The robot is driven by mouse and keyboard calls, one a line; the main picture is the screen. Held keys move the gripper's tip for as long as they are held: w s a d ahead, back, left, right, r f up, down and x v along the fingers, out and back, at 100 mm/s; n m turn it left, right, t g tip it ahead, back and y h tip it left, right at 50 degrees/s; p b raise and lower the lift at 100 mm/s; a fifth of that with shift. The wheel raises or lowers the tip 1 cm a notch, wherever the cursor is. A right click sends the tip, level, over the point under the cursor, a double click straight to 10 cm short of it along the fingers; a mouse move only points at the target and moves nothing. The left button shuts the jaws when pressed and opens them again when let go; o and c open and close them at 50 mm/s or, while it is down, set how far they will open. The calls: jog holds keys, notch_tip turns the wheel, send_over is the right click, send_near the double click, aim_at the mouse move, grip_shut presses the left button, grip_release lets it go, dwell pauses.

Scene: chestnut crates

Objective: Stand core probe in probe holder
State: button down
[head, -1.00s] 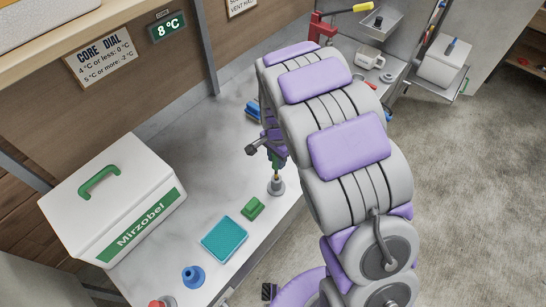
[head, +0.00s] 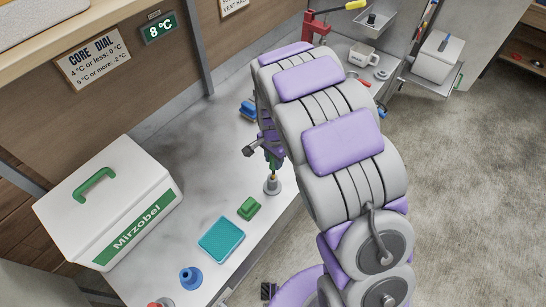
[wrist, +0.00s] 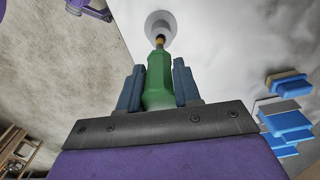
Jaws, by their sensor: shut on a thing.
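The core probe has a green handle (wrist: 159,85) and a narrow yellowish and dark lower end. My gripper (wrist: 157,92) is shut on the green handle, with a blue finger on each side. The probe points down at the probe holder, a small grey round stand (head: 272,187) near the bench's front edge. The holder also shows at the top of the wrist view (wrist: 160,22). The probe's lower end overlaps the holder's top in both views; I cannot tell how deep it sits. My arm hides part of the gripper in the head view.
On the bench (head: 203,150), a green block (head: 249,208), a teal tray (head: 222,239) and a blue cone-shaped piece (head: 190,278) lie left of the holder. A white Mirzobel box (head: 110,205) stands further left. Blue items (wrist: 288,120) lie beyond the gripper.

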aim_at(273, 170)
jog(key=shift+a+f, duration=0.2)
jog(key=shift+f, duration=0.35)
jog(key=shift+f+b, duration=0.65)
jog(key=shift+f, duration=2.35)
jog(key=c, duration=0.7)
grip_release()
jog(key=shift+r, duration=0.15)
notch_tip(273, 170, up, 17)
jog(key=shift+p, duration=0.5)
jog(key=s+d+r+n+b, duration=0.4)
jog(key=s+d, duration=0.6)
jog(key=s, duration=0.5)
jog(key=s+d+n, duration=0.1)
jog(key=s, duration=0.4)
jog(key=s+d+n+g+b, duration=0.1)
jog(key=s+n, duration=0.1)
jog(key=s, duration=0.4)
jog(key=s+d+n+b, duration=0.1)
jog(key=s+d, duration=0.1)
jog(key=s, duration=0.4)
jog(key=shift+s+r+n+g, duration=0.1)
jog(key=shift+s+n+g, duration=0.1)
jog(key=shift+n+g, duration=0.2)
